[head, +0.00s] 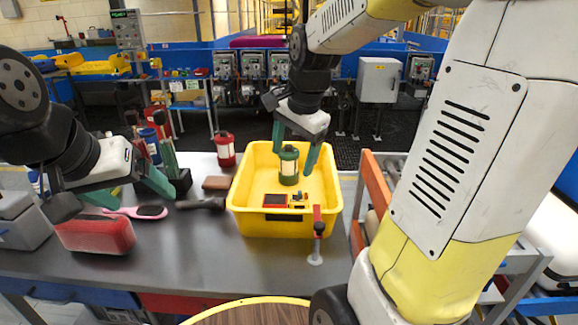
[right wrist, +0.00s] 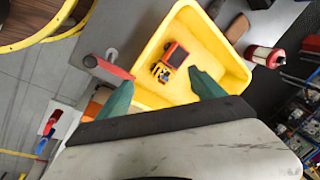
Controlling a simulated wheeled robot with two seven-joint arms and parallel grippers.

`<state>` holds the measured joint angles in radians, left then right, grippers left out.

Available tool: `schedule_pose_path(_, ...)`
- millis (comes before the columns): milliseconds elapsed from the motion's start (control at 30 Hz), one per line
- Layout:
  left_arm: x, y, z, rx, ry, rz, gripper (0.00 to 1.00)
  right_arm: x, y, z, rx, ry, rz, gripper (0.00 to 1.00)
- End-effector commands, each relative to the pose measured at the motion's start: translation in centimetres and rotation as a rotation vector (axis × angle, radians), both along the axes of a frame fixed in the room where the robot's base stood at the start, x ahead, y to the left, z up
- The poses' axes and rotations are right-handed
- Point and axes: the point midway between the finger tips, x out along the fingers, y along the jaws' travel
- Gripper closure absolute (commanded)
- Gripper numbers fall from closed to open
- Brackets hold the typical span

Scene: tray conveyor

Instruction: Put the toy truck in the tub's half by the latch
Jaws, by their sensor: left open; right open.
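The toy truck (head: 287,201), with a red and black bed and a yellow front, lies inside the yellow tub (head: 246,192), close to its near wall. In the right wrist view the truck (right wrist: 171,59) rests on the tub floor, nearer my side. My right gripper (head: 292,161) is open above the tub, its green fingers pointing down and apart from the truck. My left gripper (head: 126,190) is open over the table at the left.
A red-handled upright piece (head: 318,228) stands by the tub's near right corner; I cannot tell whether it is the latch.

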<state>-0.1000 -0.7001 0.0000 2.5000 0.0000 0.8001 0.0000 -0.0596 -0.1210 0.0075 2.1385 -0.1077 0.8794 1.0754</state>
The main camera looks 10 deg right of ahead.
Motion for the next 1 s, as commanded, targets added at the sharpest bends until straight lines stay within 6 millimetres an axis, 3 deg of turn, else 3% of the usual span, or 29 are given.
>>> schedule_pose_path(33, 0.0, 0.0, 0.0, 0.000, 0.000, 0.000, 0.18, -2.1, 0.1, 1.3, -0.021, -0.060, 0.122, 0.22)
schedule_pose_path(200, 0.0, 0.0, 0.0, 0.000, 0.000, 0.000, 0.18, -8.0, 0.7, 3.3, -0.129, -0.234, 0.533, 0.22)
schedule_pose_path(400, 0.0, 0.0, 0.0, 0.000, 0.000, 0.000, 0.18, -12.3, 1.3, 3.5, -0.252, -0.371, 0.846, 0.22)
schedule_pose_path(567, 0.0, 0.0, 0.0, 0.000, 0.000, 0.000, 0.18, -13.3, 1.4, 3.4, -0.295, -0.407, 0.936, 0.22)
schedule_pose_path(1000, 0.0, 0.0, 0.0, 0.000, 0.000, 0.000, 0.18, -13.3, 1.4, 3.4, -0.298, -0.408, 0.941, 0.22)
